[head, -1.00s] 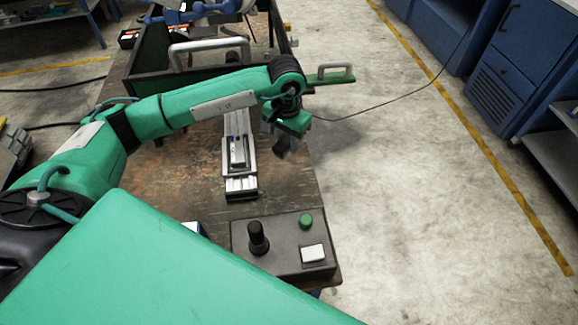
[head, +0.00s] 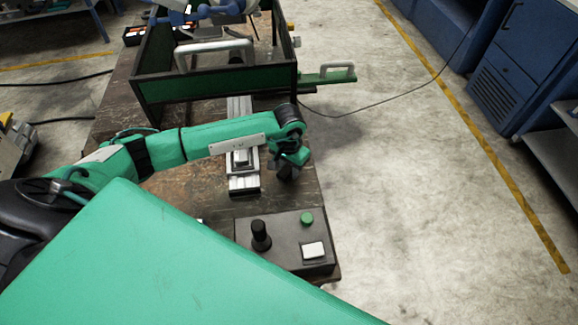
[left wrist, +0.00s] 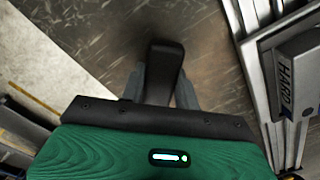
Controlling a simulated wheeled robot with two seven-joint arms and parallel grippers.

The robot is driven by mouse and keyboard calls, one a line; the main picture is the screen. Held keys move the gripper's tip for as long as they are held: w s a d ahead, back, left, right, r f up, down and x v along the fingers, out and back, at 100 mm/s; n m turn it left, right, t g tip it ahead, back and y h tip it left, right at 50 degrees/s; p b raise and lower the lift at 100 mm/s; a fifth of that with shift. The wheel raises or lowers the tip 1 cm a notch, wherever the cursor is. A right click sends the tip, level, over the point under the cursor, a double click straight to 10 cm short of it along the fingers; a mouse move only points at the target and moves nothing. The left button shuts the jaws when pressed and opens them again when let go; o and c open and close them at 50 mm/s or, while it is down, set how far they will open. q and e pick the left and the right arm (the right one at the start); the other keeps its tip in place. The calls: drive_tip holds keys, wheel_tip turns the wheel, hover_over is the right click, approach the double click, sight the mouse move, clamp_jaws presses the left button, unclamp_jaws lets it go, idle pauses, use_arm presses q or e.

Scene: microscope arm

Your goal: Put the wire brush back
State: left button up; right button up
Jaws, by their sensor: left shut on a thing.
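My left gripper (head: 285,172) is over the right edge of the dark worn table (head: 190,180), to the right of a metal rail. In the left wrist view, its two grey fingers are shut on a black, round-ended handle (left wrist: 163,70), which I take to be the wire brush. Its bristles are hidden, and in the head view the brush is only a dark shape below the gripper. I cannot tell whether it touches the table. My right gripper is not in view.
The metal rail (head: 243,184) lies left of the gripper, partly under my arm. A control box (head: 283,252) with a black knob and green button stands at the near edge. A green-sided framed box (head: 215,84) stands behind. Right of the table is open floor.

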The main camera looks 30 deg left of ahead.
sight(289, 167)
use_arm(q)
drive_tip(key=shift+f, duration=0.2)
drive_tip(key=o, duration=0.9)
drive_tip(key=shift+o, duration=0.2)
drive_tip(key=shift+r, duration=0.35)
wheel_tip(289, 167, up, 12)
drive_tip(key=b, duration=0.3)
drive_tip(key=shift+b, duration=0.3)
drive_tip(key=shift+f, duration=0.15)
